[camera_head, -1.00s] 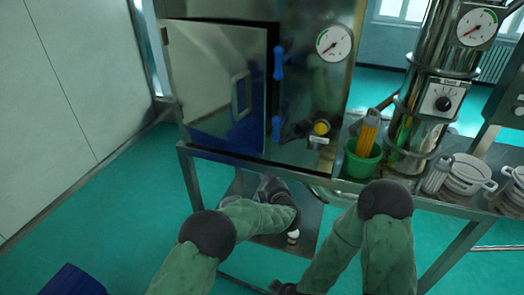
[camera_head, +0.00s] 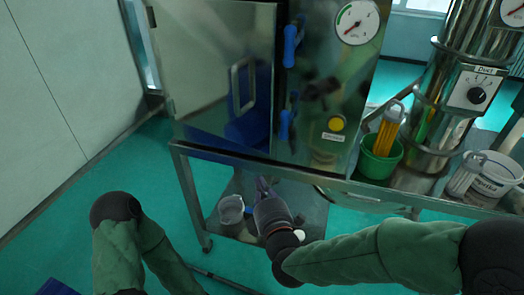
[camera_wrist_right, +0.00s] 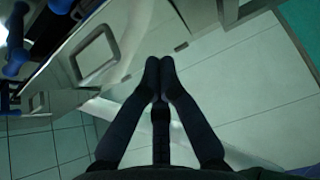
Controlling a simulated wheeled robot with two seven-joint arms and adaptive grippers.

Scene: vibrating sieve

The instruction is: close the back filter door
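The metal cabinet door (camera_head: 210,70) is a grey panel with a rectangular loop handle (camera_head: 243,84), at the upper left of the head view. Whether it stands slightly ajar is hard to tell. The handle also shows at the upper left of the right wrist view (camera_wrist_right: 95,52). My right gripper (camera_head: 262,184) is below the cabinet's front edge in the head view, apart from the handle. In the right wrist view its fingertips (camera_wrist_right: 160,64) meet with nothing between them. My left arm shows at lower left; its gripper is out of view.
Blue latches (camera_head: 290,46) sit beside the door on the cabinet. A yellow button (camera_head: 336,124) and a gauge (camera_head: 357,21) are to the right. A green bucket (camera_head: 379,160) and a white tub (camera_head: 494,176) stand on the bench. A grey jug (camera_head: 231,211) is on the lower shelf.

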